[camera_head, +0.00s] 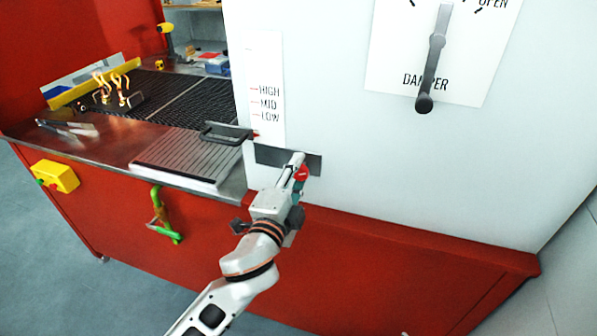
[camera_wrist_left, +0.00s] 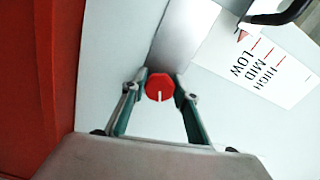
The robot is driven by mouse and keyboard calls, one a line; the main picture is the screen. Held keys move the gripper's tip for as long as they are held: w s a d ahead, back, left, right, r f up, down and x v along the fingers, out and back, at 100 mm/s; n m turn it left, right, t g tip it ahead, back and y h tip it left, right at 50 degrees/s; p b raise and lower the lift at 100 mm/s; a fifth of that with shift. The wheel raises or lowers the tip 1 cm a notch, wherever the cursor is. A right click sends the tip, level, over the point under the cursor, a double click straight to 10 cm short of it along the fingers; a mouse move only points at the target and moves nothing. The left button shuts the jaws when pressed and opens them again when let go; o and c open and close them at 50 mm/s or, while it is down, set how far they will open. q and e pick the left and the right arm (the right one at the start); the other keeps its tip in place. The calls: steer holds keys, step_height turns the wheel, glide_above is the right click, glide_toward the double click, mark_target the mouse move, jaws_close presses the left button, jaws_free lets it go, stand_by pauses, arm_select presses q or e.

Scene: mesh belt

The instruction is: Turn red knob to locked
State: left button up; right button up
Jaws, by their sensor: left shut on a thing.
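The red knob (camera_head: 302,173) sits on a dark plate (camera_head: 270,155) low on the white panel. In the left wrist view the red knob (camera_wrist_left: 160,86) is faceted, and its white mark points toward the bottom of the picture. My left gripper (camera_head: 299,180) is at the knob. In the left wrist view the fingertips of my left gripper (camera_wrist_left: 160,82) lie on either side of the knob, shut on it. In the head view the gripper partly hides the knob. No locked or unlocked lettering can be read. My right gripper is in neither view.
A black handle (camera_head: 226,133) by the HIGH/MID/LOW scale (camera_head: 266,95) is close to the left gripper. A damper lever (camera_head: 433,60) hangs at upper right. A mesh belt (camera_head: 180,95), a yellow button box (camera_head: 55,176) and a green handle (camera_head: 162,215) are at left.

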arm_select(q)
steer(key=m, duration=0.4)
steer(key=shift+m, duration=0.4)
stand_by(0.4)
steer(key=o, duration=1.1)
steer(key=v, duration=1.2)
steer(key=shift+r, duration=0.15)
